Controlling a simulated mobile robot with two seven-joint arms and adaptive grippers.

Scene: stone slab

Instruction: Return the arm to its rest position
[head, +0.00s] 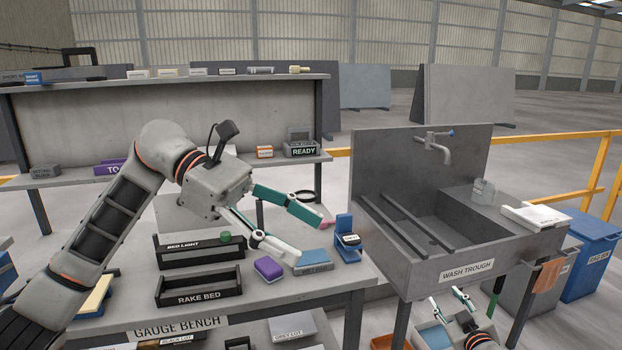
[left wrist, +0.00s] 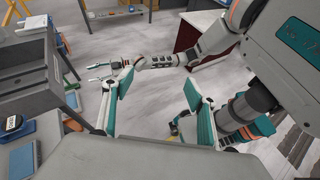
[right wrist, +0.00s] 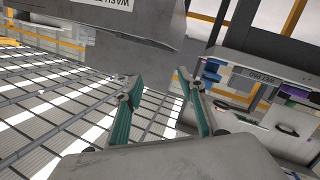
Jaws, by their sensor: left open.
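My left arm (head: 105,225) reaches in from the left over the gauge bench (head: 350,280). Its gripper (head: 311,240) hangs above the bench's right part, fingers spread and empty. In the left wrist view its two fingers (left wrist: 154,84) also stand wide apart with nothing between them. A small pink spot shows at one fingertip in the head view; I cannot tell what it is. My right gripper (head: 445,297) is low at the bottom right, in front of the wash trough. In the right wrist view its fingers (right wrist: 157,77) are apart and empty.
Near the left gripper are a blue-topped pad (head: 313,263), a purple block (head: 268,269) and a blue stand (head: 343,226) with a dark round-faced device. The rake bed tray (head: 200,297) lies left. The wash trough (head: 470,267) stands right; a shelf (head: 250,174) stands behind.

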